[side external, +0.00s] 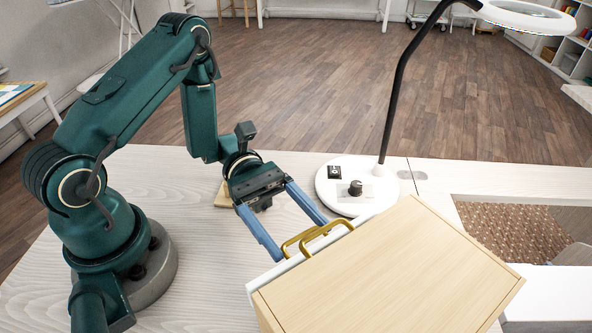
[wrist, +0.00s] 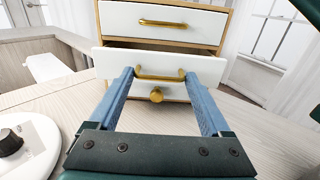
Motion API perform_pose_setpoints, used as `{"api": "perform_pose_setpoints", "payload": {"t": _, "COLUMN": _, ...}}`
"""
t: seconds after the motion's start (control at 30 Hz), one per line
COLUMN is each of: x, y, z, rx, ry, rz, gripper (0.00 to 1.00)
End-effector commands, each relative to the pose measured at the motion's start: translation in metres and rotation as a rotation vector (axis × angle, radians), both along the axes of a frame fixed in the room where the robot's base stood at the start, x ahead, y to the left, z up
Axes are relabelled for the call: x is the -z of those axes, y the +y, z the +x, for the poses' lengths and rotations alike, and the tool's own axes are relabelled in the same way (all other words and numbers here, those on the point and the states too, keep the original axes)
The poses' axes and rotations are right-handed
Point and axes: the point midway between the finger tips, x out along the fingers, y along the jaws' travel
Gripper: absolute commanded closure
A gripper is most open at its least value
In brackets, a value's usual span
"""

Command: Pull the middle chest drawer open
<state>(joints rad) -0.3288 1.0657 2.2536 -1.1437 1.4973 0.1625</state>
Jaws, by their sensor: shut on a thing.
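The chest (side external: 395,270) stands at the lower right of the side view, with a pale wood top and white drawer fronts. In the wrist view the middle drawer (wrist: 112,64) stands out from the chest, with a dark gap above its front. Its brass bar handle (wrist: 160,76) lies between the blue fingers of my gripper (wrist: 158,73). My gripper also shows in the side view (side external: 301,240), its fingers at the two ends of the handle and shut on it. The top drawer (wrist: 195,25) is closed. A brass knob (wrist: 156,96) shows below the middle handle.
A lamp with a round white base (side external: 345,186) and dark stem stands behind the chest; its base also shows at the left of the wrist view (wrist: 28,140). The pale tabletop (side external: 200,290) is clear between my base and the chest. A recess (side external: 515,230) lies at the right.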

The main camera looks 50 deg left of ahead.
Motion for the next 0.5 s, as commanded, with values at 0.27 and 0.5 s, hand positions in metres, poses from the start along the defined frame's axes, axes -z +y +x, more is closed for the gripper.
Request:
{"api": "perform_pose_setpoints", "payload": {"t": 0.27, "x": -0.0006, "y": 0.0082, "z": -0.0016, "rx": 0.006, "ry": 0.003, "rz": -0.002, "gripper": 1.0}}
{"api": "perform_pose_setpoints", "payload": {"t": 0.5, "x": -0.0005, "y": 0.0079, "z": -0.0017, "rx": 0.006, "ry": 0.003, "rz": -0.002, "gripper": 0.03}}
